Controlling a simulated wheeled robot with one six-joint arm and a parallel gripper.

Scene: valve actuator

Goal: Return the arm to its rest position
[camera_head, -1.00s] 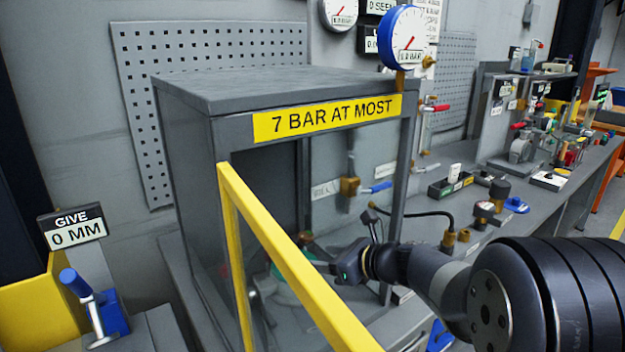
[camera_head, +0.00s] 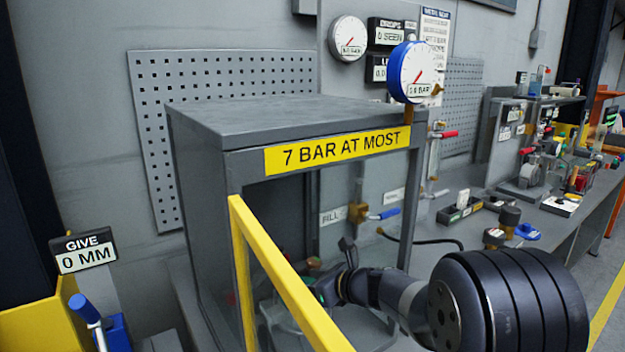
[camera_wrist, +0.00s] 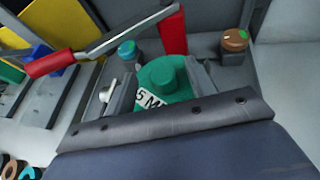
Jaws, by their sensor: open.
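My gripper (camera_head: 322,290) is at the open front of the grey cabinet (camera_head: 240,110) marked "7 BAR AT MOST", behind the yellow bar (camera_head: 285,290) as the head camera sees it. Its fingertips are hard to make out there. In the wrist view my gripper (camera_wrist: 160,90) is open, its two grey fingers spread apart. A green rounded part (camera_wrist: 165,77) with a partly hidden white label shows between and beyond them. I cannot tell whether the fingers touch it. My arm reaches in from the lower right.
A gauge (camera_head: 417,72) stands above the cabinet's right corner. A red-handled lever (camera_wrist: 100,45) crosses the upper left of the wrist view. A "GIVE 0 MM" sign (camera_head: 82,250) stands left. The bench (camera_head: 570,225) runs right with several fittings.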

